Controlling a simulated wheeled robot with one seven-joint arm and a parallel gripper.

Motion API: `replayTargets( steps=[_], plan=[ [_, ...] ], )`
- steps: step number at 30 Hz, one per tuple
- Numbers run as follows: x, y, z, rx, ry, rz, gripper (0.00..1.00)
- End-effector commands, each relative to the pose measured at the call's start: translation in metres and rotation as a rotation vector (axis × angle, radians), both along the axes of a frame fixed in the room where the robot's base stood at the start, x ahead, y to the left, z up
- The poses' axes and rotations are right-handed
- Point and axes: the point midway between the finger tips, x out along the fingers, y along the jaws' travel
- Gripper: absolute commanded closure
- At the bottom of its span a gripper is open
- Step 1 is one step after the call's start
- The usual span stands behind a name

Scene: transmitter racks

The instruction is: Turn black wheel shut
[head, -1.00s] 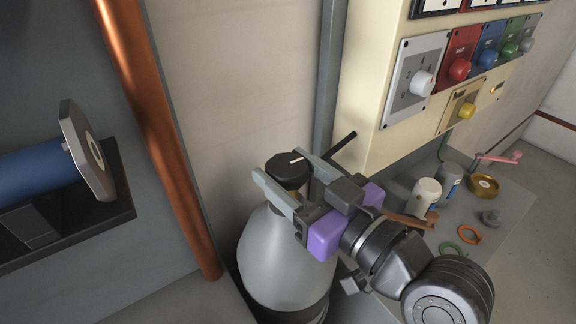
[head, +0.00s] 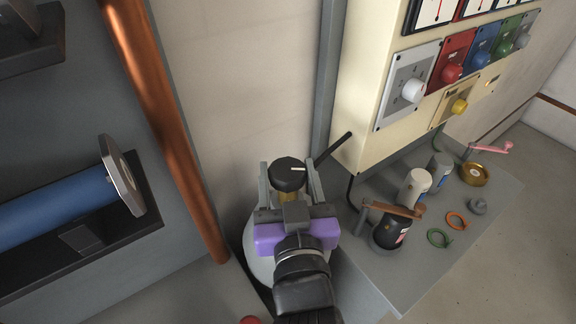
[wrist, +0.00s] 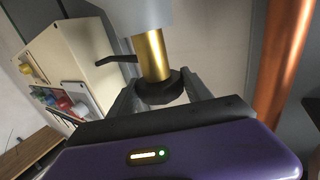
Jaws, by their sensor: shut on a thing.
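The black wheel (head: 289,173) sits on a brass stem (wrist: 152,55) at the top of a grey gas bottle (head: 258,262). A white mark on the wheel's top points right in the head view. My gripper (head: 289,180), with its purple body, comes from the front side of the bottle. Its two fingers lie on the left and right of the wheel and are shut on it. In the wrist view the scene is upside down, and the wheel (wrist: 160,90) shows between the fingers below the stem. My wrist and gripper body hide part of the bottle.
A black lever (head: 333,149) sticks out right of the wheel. A cream cabinet (head: 358,130) with coloured knobs stands to the right. A copper pipe (head: 165,120) runs at the left. A low grey bench (head: 400,275) holds cans, a brass dish (head: 474,174) and rings.

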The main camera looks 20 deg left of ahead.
Motion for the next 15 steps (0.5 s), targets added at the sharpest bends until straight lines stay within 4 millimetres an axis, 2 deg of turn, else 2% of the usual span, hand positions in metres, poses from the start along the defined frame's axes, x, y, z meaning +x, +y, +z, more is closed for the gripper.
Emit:
replayTargets(
  steps=[15],
  plan=[
    [-0.0021, 0.0047, -0.0017, 0.003, -0.004, -0.308, 0.83]
  ],
)
